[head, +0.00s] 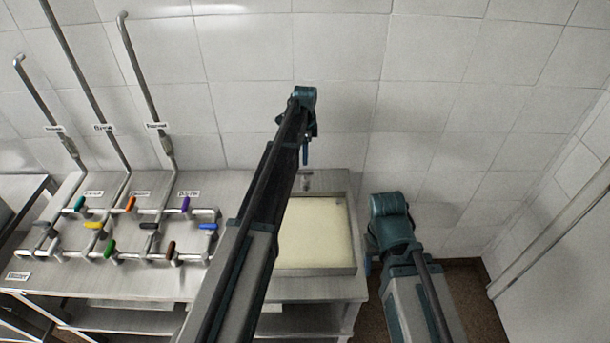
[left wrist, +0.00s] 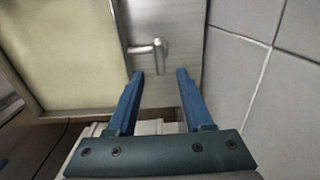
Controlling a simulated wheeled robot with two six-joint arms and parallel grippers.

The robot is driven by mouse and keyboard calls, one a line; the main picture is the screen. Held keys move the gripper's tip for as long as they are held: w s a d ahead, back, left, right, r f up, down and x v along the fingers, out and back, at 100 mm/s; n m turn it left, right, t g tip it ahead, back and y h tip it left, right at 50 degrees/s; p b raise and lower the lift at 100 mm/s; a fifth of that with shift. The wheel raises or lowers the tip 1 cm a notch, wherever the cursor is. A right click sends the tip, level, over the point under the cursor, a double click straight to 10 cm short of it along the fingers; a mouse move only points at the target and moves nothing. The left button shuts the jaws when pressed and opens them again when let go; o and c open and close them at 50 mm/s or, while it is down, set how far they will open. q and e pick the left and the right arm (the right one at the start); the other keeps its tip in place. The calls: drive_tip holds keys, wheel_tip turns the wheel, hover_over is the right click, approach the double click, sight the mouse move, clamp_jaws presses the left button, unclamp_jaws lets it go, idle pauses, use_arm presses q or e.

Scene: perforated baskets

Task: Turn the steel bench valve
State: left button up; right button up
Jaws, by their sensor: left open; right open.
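The steel bench valve (head: 307,178) is a small grey fitting on the bench strip behind the cream basin. In the left wrist view the steel valve (left wrist: 152,49) shows a short stem and a crosswise handle. My left gripper (head: 306,160) hangs down over it, its jaws apart and empty. In the left wrist view the blue fingers of the left gripper (left wrist: 160,73) point at the valve, with the handle just beyond the gap between the tips; no contact shows. My right gripper (head: 369,266) is low, right of the basin, mostly hidden by its own arm.
The cream basin (head: 314,271) with a steel rim sits in the bench's right end. Pipes with several coloured valve handles (head: 131,203) cover the left part of the steel bench (head: 160,285). A tiled wall (head: 345,60) stands close behind; open floor lies to the right.

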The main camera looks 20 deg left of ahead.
sight(305, 170)
use_arm(q)
wheel_tip(305, 170, down, 7)
drive_tip(key=b, duration=0.5)
drive_tip(key=shift+b, duration=0.4)
drive_tip(key=shift+r, duration=0.1)
clamp_jaws()
